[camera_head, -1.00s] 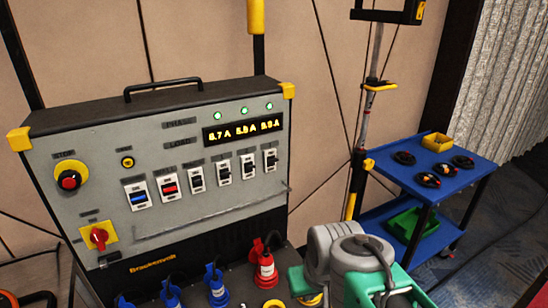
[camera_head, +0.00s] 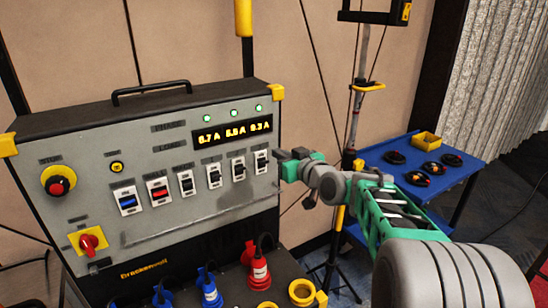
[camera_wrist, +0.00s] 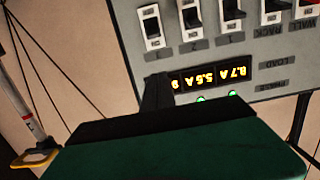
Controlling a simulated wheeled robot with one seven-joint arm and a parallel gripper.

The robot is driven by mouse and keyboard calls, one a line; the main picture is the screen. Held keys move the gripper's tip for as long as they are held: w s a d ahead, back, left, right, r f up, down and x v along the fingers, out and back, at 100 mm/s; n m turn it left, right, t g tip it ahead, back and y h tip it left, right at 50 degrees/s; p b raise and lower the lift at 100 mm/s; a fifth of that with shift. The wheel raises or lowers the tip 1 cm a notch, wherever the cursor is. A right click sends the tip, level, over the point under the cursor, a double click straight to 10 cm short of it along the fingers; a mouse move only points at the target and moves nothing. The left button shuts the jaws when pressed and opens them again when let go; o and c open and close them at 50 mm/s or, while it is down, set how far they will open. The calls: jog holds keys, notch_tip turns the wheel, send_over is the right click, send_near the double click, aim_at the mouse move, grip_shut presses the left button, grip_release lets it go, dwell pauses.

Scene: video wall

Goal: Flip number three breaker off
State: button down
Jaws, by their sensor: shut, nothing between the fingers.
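The grey breaker panel (camera_head: 105,165) carries a row of several white-framed breakers. The far-right breaker (camera_head: 261,162) has a black toggle; it also shows in the wrist view (camera_wrist: 151,26), where the panel is upside down. My gripper (camera_head: 283,156) is shut and empty, just right of the far-right breaker in the head view. In the wrist view my gripper (camera_wrist: 157,92) is near the display, apart from that breaker's toggle.
A blue breaker (camera_head: 127,201) and a red breaker (camera_head: 159,190) are farther left. The lit display (camera_head: 232,133) sits above the row. A red emergency button (camera_head: 59,186) and a red rotary switch (camera_head: 89,243) are at left. A blue cart (camera_head: 465,177) stands at right.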

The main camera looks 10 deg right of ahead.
aim_at(259, 142)
jog(key=p+x, duration=0.2)
jog(key=x, duration=0.7)
jog(key=shift+a+r+p, duration=0.1)
jog(key=shift+r+p, duration=0.05)
jog(key=shift+p, duration=0.25)
jog(key=f, duration=0.1)
jog(key=s+f, duration=0.1)
jog(key=f, duration=0.1)
jog(key=shift+s+d+f+p, duration=0.1)
jog(key=shift+s+d+p, duration=0.2)
jog(key=shift+d+p, duration=0.1)
jog(key=shift+a+f, duration=0.1)
jog(key=shift+f, duration=0.25)
jog(key=shift+s+f+b, duration=0.15)
jog(key=shift+f+b, duration=0.2)
jog(key=shift+b, duration=0.8)
jog(key=shift+r+t+b, duration=0.1)
jog(key=shift+t+b, duration=0.2)
jog(key=shift+b, duration=0.1)
jog(key=shift+s+b, duration=0.1)
jog(key=shift+b, duration=0.7)
